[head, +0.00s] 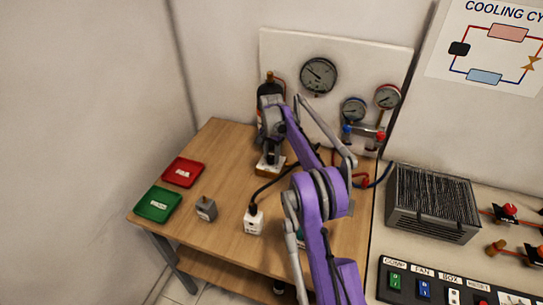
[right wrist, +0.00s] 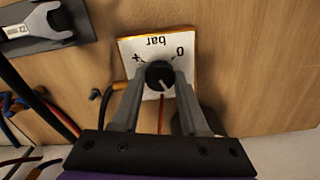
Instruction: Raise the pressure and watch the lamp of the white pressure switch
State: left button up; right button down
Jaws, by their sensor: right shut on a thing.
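The white pressure switch (head: 254,222) stands upright on the wooden table in the head view, with a black lead plugged into its top. I cannot make out a lit lamp on it. My right gripper (head: 271,157) is at the white regulator plate (head: 281,163) near the back of the table. My left gripper is out of view.
A grey switch (head: 206,209) stands left of the white one. A red tray (head: 183,172) and a green tray (head: 157,204) lie at the left edge. A dark bottle (head: 268,93) stands behind my right arm. A wrench (right wrist: 38,28) lies beside the regulator plate.

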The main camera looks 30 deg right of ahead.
aim_at(271, 158)
jog(key=shift+c, duration=2.1)
grip_release()
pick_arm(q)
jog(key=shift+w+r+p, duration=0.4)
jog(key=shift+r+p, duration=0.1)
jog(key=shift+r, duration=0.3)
pick_arm(e)
notch_tip(271, 158, up, 11)
jog(key=s+a+r+n+t, duration=0.2)
jog(key=s+a+r+n, duration=0.15)
jog(key=s+a, duration=0.35)
jog(key=s+a+r+n+t, duration=0.1)
jog(key=s+a+r+n, duration=0.25)
jog(key=s+a, duration=0.3)
jog(key=s+a+f+n+t, duration=0.1)
jog(key=s+a+f, duration=0.1)
jog(key=s, duration=0.5)
jog(key=s+a+f+n+t, duration=0.1)
jog(key=s+a+f+n, duration=0.1)
jog(key=s+f, duration=0.3)
jog(key=s+a+f+n+t, duration=0.1)
jog(key=s+a+f+n, duration=0.1)
jog(key=s, duration=0.8)
jog(key=shift+a+f, duration=0.7)
jog(key=shift+a, duration=0.05)
